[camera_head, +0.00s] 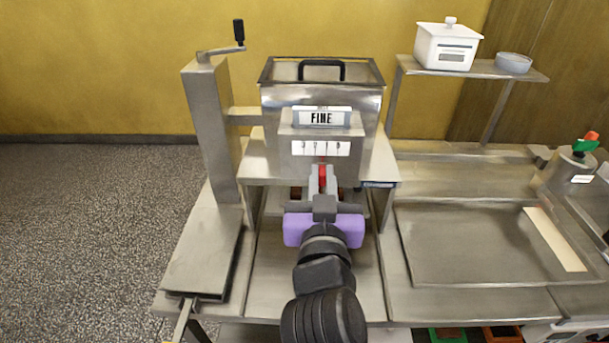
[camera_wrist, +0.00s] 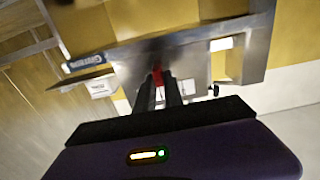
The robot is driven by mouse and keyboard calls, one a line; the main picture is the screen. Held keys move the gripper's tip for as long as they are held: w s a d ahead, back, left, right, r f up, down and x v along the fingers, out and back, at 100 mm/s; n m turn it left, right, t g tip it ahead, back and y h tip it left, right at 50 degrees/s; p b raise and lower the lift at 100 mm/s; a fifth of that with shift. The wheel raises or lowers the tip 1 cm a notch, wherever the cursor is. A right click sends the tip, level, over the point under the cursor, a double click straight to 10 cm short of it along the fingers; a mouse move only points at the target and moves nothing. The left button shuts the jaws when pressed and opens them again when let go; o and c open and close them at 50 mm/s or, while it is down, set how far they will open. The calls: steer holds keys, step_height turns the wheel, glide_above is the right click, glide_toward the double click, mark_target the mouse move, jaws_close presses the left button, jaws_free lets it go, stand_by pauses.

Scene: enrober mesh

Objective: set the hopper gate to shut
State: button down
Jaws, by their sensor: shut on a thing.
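The steel hopper (camera_head: 275,108) stands at the back middle with a black handle on its lid. Its front carries a "FINE" plate (camera_head: 321,117) and, below that, a white marked strip (camera_head: 304,148). A red lever (camera_head: 323,171) shows just below the strip, near its middle. My gripper (camera_head: 323,183), on a purple wrist body, is shut on this red lever from the front. In the wrist view the red lever (camera_wrist: 157,74) sits between the dark fingertips (camera_wrist: 160,86). The gate itself is hidden, and the strip's marks are too small to read surely.
A steel post (camera_head: 210,125) with a black-handled crank (camera_head: 238,33) rises left of the hopper. At right are a shallow steel tray (camera_head: 465,245) and a shelf (camera_head: 480,70) with a white lidded jar (camera_head: 445,50) and a grey bowl (camera_head: 513,63). Steel legs flank my gripper.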

steer(key=shift+d, duration=1.55)
steer(key=c, duration=1.4)
jaws_free()
steer(key=shift+d, duration=0.1)
steer(key=shift+c, duration=0.2)
steer(key=shift+s, duration=0.1)
steer(key=shift+s+f, duration=0.1)
steer(key=shift+s, duration=0.15)
steer(key=b, duration=0.2)
glide_toward(339, 164)
steer(key=s, duration=0.2)
